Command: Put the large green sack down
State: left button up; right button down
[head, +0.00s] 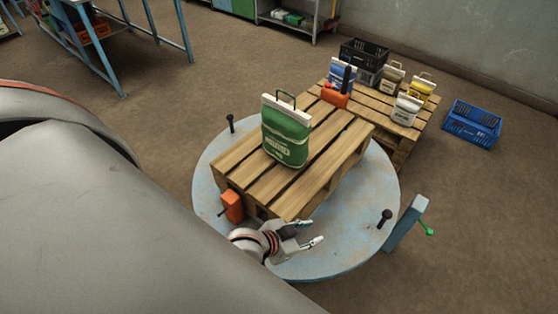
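The large green sack (286,133) stands upright on the slatted wooden pallet (237,180) on the round pale-blue table. It has a white top band, a dark handle loop and white print. My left gripper (315,232) is in front of the pallet's near edge, low in the head view. Its two fingers are apart with nothing between them, and it is clear of the sack. My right gripper is not in view.
The round table (345,250) carries an orange clamp (231,206) and dark pegs. A second pallet (381,103) behind holds several smaller sacks and a black crate (362,52). A blue crate (472,124) lies on the floor at right. A blue post (405,222) stands beside the table.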

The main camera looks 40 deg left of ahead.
pick_arm(q)
jog(key=s+a+f+n+y, duration=0.1)
jog(key=s+a+f, duration=0.2)
jog(key=s+a, duration=0.2)
jog(key=s, duration=0.3)
jog(key=shift+s+f+n+y, duration=0.15)
jog(key=shift+f+n+y, duration=0.15)
jog(key=shift+y, duration=0.1)
dwell(0.5)
